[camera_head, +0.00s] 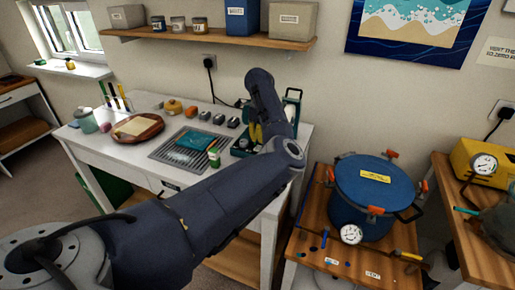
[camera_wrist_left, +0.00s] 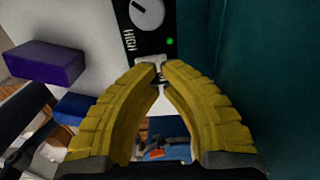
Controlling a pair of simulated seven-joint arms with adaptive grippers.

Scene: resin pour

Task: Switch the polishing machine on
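The polishing machine (camera_head: 293,96) stands at the back right of the white workbench, largely hidden behind my left arm in the head view. In the left wrist view its dark control panel (camera_wrist_left: 154,40) shows a grey dial, the word HIGH and a lit green light (camera_wrist_left: 169,41). A pale metal switch part (camera_wrist_left: 150,62) sits below the dial. My left gripper (camera_wrist_left: 161,72) has its yellow fingertips nearly together, right at this switch part; I cannot tell whether they touch it. The left gripper (camera_head: 254,133) also shows in the head view, pointing down beside the machine. My right gripper is not in view.
The workbench also carries a slotted grey mat (camera_head: 166,154), a round wooden tray (camera_head: 120,131) and several small items. A blue pressure pot (camera_head: 372,190) stands on a wooden stand to the right. A shelf (camera_head: 215,38) runs above the bench.

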